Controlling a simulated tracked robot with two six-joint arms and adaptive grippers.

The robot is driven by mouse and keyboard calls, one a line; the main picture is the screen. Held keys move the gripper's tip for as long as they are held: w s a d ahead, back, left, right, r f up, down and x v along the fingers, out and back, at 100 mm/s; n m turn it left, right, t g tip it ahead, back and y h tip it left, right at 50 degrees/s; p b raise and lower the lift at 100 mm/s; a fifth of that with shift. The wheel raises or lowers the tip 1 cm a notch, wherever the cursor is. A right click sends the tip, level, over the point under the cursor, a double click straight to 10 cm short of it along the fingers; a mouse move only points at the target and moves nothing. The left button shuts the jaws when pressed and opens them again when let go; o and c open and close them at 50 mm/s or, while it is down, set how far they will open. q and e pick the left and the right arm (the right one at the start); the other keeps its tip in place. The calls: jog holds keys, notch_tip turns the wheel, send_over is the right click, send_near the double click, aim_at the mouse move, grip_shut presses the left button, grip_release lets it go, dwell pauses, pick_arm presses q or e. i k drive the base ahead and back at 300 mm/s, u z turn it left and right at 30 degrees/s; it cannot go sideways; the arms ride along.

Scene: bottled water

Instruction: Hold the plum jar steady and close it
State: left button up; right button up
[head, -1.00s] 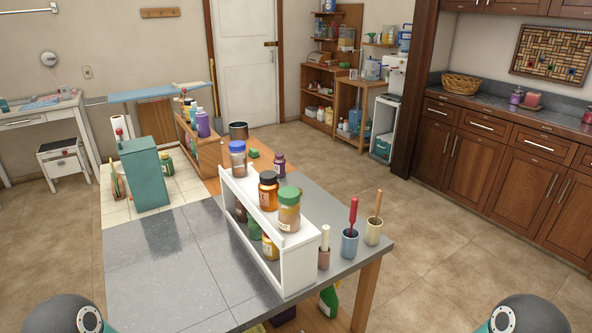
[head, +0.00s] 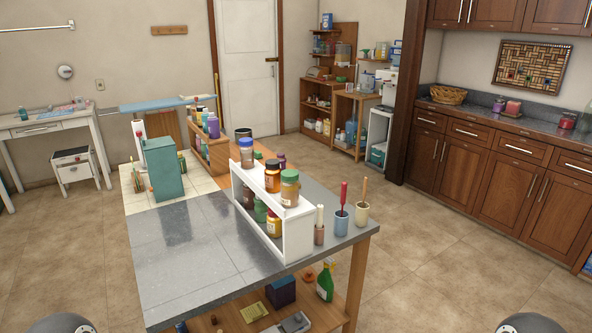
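Several dark purple containers could be the plum jar, and I cannot tell which one is. One dark purple jar (head: 281,160) stands behind the white rack, partly hidden by it. A small purple jar (head: 499,104) stands on the counter at the far right. A purple bottle (head: 213,125) stands in the wooden rack at the back of the table. No separate lid can be made out. Neither of my grippers is in view; only rounded parts of my arms show at the bottom corners.
A grey-topped table (head: 195,250) stands ahead, its front left clear. On it are a white rack (head: 297,238) with several jars, cups with tools (head: 341,222) and a teal box (head: 163,167). A lower shelf holds a green bottle (head: 325,282). Open floor lies right, before wooden cabinets (head: 480,165).

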aim_at(280, 157)
jog(key=u, duration=0.2)
jog(key=i, duration=0.8)
jog(key=z, duration=0.1)
jog(key=k, duration=0.55)
jog(key=z, duration=0.55)
jog(key=i, duration=1)
jog(key=u, duration=0.55)
